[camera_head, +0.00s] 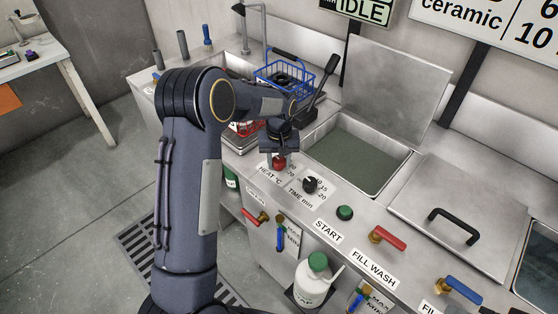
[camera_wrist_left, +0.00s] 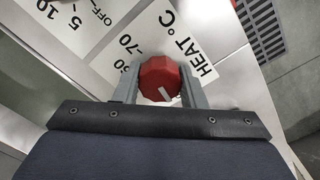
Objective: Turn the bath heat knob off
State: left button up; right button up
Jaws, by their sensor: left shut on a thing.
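The red heat knob (camera_head: 279,164) sits on the steel panel beside the "HEAT °C" label (camera_head: 270,177). In the left wrist view the knob (camera_wrist_left: 159,78) is faceted, with a white pointer line near its lower edge, angled slightly right. Numbers 60 and 70 show on the white dial plate (camera_wrist_left: 130,50) at its upper left; the rest of the scale is hidden. My left gripper (camera_head: 279,157) comes down from above; its two fingers (camera_wrist_left: 160,85) are on either side of the knob, shut on it. My right gripper is in neither view.
The black time knob (camera_head: 311,184) is close right of the heat knob. A green start button (camera_head: 345,213) and red-handled valve (camera_head: 387,237) lie further right. The open bath (camera_head: 358,157) is behind; a blue basket (camera_head: 284,78) stands at the back.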

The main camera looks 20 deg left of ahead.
aim_at(279, 159)
pick_arm(q)
jog(key=o, duration=1)
jog(key=shift+r, duration=3.95)
